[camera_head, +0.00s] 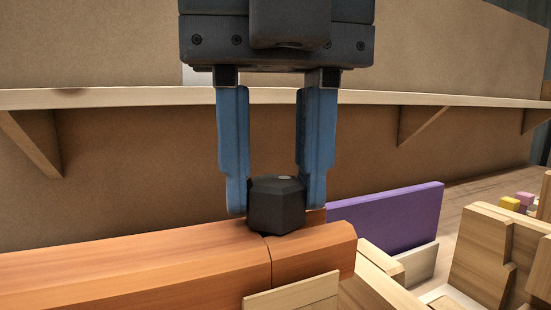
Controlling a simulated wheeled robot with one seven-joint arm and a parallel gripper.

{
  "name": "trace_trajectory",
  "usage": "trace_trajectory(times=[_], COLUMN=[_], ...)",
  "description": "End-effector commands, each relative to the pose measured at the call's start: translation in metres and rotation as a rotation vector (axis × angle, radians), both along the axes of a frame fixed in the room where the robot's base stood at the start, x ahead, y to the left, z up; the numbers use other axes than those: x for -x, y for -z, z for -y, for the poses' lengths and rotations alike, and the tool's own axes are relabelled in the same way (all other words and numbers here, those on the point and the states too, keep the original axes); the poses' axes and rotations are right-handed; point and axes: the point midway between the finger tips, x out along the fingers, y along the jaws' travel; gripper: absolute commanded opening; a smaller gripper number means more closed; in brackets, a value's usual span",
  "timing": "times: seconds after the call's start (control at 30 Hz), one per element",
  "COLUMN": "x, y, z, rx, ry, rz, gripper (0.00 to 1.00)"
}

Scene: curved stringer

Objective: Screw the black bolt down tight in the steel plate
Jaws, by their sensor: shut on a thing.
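The black bolt (276,206) shows as a dark faceted head just above the orange wooden beam, near the middle of the head view. Its shaft is not visible. My gripper (274,200) points straight down, with its two blue fingers on either side of the head, shut on it. The head looks upright. I cannot make out the steel plate; the beam hides what lies below and behind the head.
The orange beam (120,273) crosses the lower left and has a seam below the bolt. A purple panel (388,219) and pale wooden blocks (482,254) stand to the right. A wooden shelf (90,97) with brackets runs along the brown wall behind.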

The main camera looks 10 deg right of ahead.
Motion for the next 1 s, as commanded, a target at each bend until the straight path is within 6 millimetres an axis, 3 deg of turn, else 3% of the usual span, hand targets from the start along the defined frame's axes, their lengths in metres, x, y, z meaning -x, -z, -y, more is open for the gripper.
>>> trace_trajectory(times=[0.17, 0.43, 0.8, 1.0], x=[-0.0002, -0.0002, 0.0026, 0.0049], y=[0.0002, 0.0022, 0.0014, 0.0014], z=[0.0012, 0.0018, 0.0039, 0.0039], rx=[0.004, 0.006, 0.005, 0.005], ry=[0.002, 0.039, 0.539, 0.691], rz=[-0.001, 0.000, 0.003, 0.002], gripper=[0.08, 0.08, 0.12, 0.12])
